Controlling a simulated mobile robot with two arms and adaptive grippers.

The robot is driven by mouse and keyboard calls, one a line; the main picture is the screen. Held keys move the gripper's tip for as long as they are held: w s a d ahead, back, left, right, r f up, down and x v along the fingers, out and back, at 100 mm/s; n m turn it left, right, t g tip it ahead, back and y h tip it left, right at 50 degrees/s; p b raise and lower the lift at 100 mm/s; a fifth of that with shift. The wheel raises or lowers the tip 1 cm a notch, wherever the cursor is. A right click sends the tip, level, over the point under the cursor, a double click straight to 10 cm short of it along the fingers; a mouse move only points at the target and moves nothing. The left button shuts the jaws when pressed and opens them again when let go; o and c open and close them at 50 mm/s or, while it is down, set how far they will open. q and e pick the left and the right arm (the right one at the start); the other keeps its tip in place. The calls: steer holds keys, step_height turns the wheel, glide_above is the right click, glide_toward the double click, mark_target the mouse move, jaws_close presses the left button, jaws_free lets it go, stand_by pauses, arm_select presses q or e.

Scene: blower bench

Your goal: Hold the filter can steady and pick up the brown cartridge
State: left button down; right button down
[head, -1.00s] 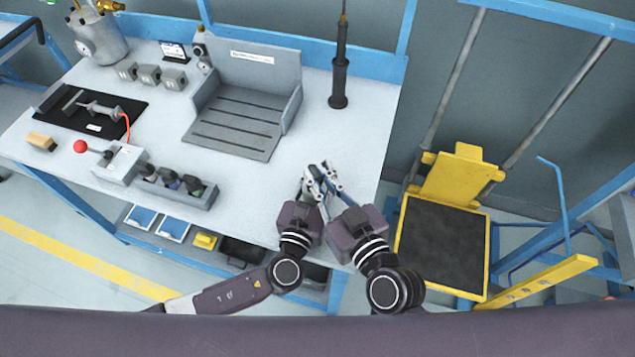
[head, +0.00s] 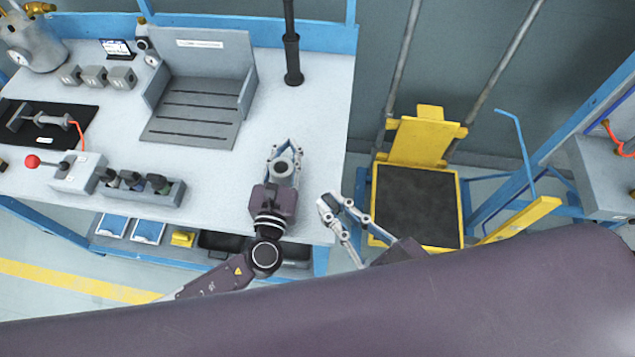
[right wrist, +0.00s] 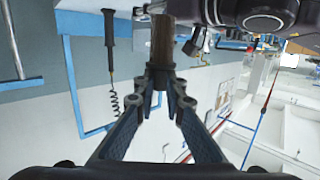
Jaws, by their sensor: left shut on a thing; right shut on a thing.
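The filter can (head: 285,167) shows as a grey round body with a dark open top, above the bench's front right part. My left gripper (head: 285,150) is shut on it, with fingers on both sides. My right gripper (head: 334,200) is apart from the can, to its lower right, past the bench's right edge. In the right wrist view, the brown cartridge (right wrist: 162,42) is a brown cylinder standing up between the fingertips of my right gripper (right wrist: 161,82), which is shut on it. I cannot make out the cartridge in the head view.
A grey slotted fixture (head: 190,128) stands at the bench's back. A grey holder (head: 170,194) with several dark pieces is left of my left gripper. A black post tool (head: 292,60) stands at the back right. A yellow cart (head: 375,205) is right of the bench.

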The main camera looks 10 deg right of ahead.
mark_target(280, 182)
steer(key=shift+v, duration=1)
steer(key=shift+f, duration=0.15)
arm_select(q)
steer(key=c, duration=1.5)
jaws_free()
steer(key=shift+c, duration=0.2)
steer(key=v, duration=1.2)
